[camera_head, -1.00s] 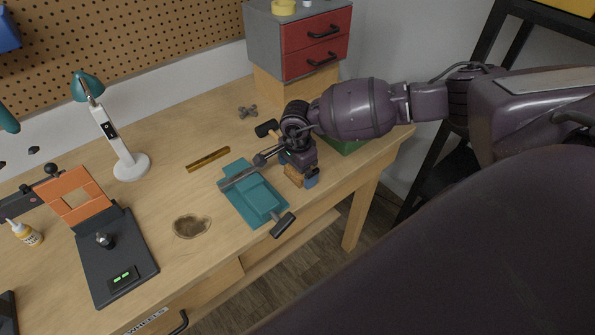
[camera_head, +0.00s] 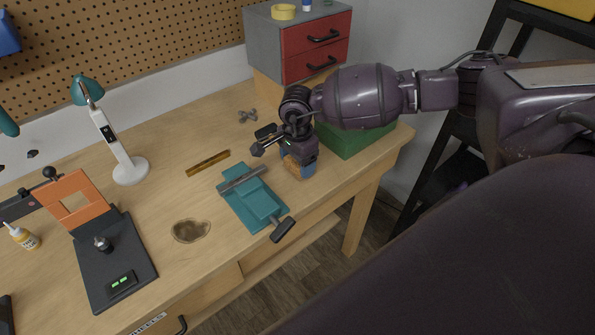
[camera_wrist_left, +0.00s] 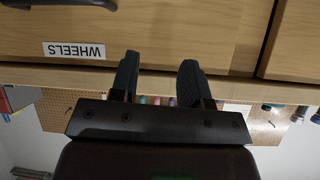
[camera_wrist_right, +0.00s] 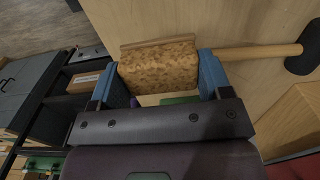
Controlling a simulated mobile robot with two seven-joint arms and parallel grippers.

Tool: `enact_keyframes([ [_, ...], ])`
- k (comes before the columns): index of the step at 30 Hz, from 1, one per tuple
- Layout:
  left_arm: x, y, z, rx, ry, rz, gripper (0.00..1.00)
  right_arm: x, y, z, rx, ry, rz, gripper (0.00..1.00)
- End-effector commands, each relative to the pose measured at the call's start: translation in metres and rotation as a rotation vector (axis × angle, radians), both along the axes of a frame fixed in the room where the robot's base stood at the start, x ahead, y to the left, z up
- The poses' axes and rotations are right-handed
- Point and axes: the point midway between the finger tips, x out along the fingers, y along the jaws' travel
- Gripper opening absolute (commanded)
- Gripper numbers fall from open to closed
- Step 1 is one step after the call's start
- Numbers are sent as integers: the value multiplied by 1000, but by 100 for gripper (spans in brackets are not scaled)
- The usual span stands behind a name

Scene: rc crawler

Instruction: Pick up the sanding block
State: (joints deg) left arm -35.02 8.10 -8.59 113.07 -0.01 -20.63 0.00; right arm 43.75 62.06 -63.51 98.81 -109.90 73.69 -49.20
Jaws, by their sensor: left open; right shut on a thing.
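The sanding block is a speckled cork-brown block (camera_wrist_right: 158,66) with a plain tan layer along one edge. It sits between the blue fingertips of my right gripper (camera_wrist_right: 163,78), which is shut on it. In the head view, my right gripper (camera_head: 298,163) points down at the right part of the workbench, and the block (camera_head: 291,168) shows partly behind its fingers. The block appears just above the bench; the exact gap is hard to tell. My left gripper (camera_wrist_left: 157,82) is open and empty, facing the drawer front labelled WHEELS.
A teal vise (camera_head: 252,203) stands close left of the right gripper. A hammer (camera_wrist_right: 262,52) lies beside it. A green box (camera_head: 350,138) and a red-drawer cabinet (camera_head: 317,47) are behind. A lamp (camera_head: 128,168) and black stand (camera_head: 110,262) are left.

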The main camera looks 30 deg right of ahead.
Motion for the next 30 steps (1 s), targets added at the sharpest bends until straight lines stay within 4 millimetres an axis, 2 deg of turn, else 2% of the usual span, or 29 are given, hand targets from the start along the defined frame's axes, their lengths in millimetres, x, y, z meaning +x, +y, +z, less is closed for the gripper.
enact_keyframes([
  [9, 2, -1, -8, -1, -5, -1, 43, 1, 0, 83, 0, -5, 1, 48],
  [15, 4, -1, -10, 0, -9, -2, 43, 0, 0, 124, -1, -3, 0, 48],
  [21, 6, -1, -10, -1, -13, -3, 43, 0, 0, 147, -1, -1, 0, 48],
  [30, 8, -2, -9, 0, -17, -4, 43, 0, 0, 155, 0, 0, 0, 48],
])
